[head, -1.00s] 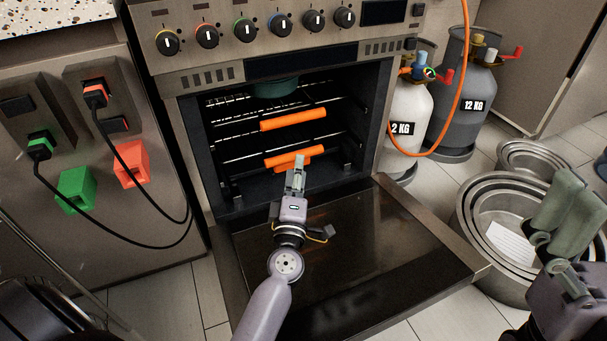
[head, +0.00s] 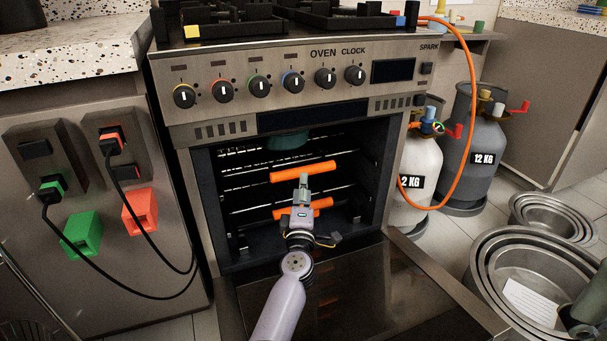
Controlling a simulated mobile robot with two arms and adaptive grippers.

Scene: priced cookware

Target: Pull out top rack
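The oven (head: 160,130) stands open with its door (head: 370,290) folded down. Inside, the top rack (head: 245,187) has an orange handle bar (head: 303,172) along its front. A lower rack has a similar orange bar (head: 322,203), partly hidden behind my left gripper. My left gripper (head: 303,180) is at the oven opening, its tips just below the middle of the top bar in the picture. Contact with the bar cannot be told, and its fingers are seen edge-on. My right gripper (head: 588,308) is only partly in view at the bottom right, over the pots.
A teal item (head: 288,141) is high inside the oven, partly hidden. Gas cylinders (head: 418,165) with an orange hose stand to the right. Nested metal pots (head: 490,265) sit on the floor at the right. Sockets and black cables (head: 110,240) are at the left.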

